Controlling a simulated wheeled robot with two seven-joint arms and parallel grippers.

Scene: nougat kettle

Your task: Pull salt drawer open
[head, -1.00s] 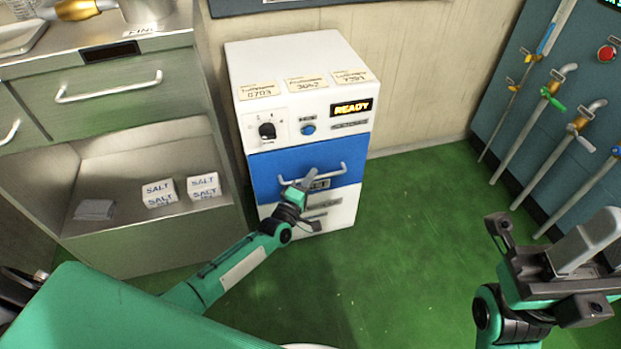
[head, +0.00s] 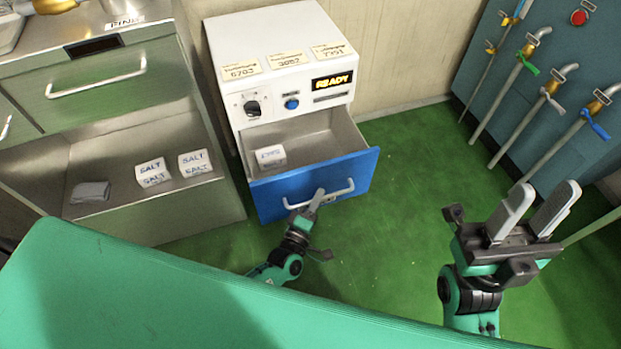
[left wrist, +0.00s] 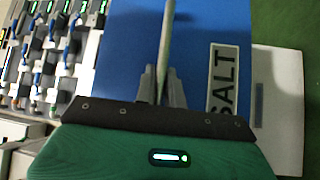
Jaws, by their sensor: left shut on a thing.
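The blue-fronted salt drawer (head: 318,186) of the white machine stands pulled out, with its inside showing. One small white block (head: 270,155) lies in it at the left. My left gripper (head: 317,200) is shut on the drawer's pale bar handle (head: 340,191). In the left wrist view the fingers (left wrist: 163,88) close around the handle bar (left wrist: 168,45), beside the SALT label (left wrist: 223,80) on the blue front. My right gripper (head: 541,212) is open and empty, held up at the right, apart from everything.
The white machine (head: 280,50) shows READY. A steel cabinet (head: 200,215) at the left holds two white salt blocks (head: 171,170) and a grey folded item (head: 90,192) on its shelf. Taps and pipes (head: 520,80) line the right wall. The green floor (head: 400,150) between is clear.

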